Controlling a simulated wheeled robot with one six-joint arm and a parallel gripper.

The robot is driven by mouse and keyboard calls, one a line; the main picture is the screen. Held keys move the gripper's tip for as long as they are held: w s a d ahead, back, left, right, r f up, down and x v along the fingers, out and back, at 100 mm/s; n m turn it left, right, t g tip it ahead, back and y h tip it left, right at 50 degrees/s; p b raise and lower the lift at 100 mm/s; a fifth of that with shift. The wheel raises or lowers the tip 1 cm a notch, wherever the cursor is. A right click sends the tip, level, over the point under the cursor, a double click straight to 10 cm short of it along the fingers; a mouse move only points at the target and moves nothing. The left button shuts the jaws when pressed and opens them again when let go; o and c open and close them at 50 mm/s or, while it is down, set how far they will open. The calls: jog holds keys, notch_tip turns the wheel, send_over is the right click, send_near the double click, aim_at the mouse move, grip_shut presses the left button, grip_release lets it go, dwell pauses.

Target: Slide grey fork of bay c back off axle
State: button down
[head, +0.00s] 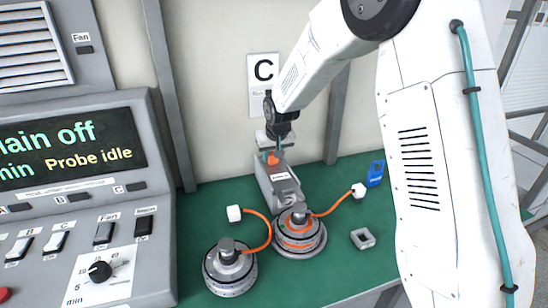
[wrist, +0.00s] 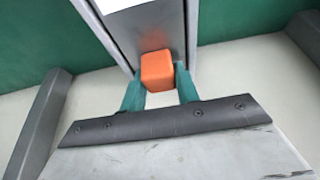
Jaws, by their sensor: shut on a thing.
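The grey fork (head: 280,174) of bay C lies below the sign marked C, with its front end at the hub motor (head: 298,236). In the head view its front meets the motor's axle area, but I cannot tell how far it is engaged. An orange block (wrist: 157,70) stands at the fork's rear end. My gripper (wrist: 159,82) is shut on this orange block, with one teal finger at each side. In the head view my gripper (head: 277,148) reaches down from above at the back of the fork. The axle is out of the wrist view.
A second motor (head: 230,268) stands at the front left. Orange cables run to white plugs (head: 235,213). A grey square nut (head: 362,238) and a blue tag (head: 375,173) are at right. The control panel (head: 75,160) reads "Main off" and "Probe idle". A wall is close behind.

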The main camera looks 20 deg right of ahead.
jog(key=c, duration=1.3)
grip_release()
jog(key=shift+r, duration=0.1)
jog(key=v, duration=0.7)
jog(key=shift+s+r, duration=0.2)
jog(key=shift+r, duration=0.1)
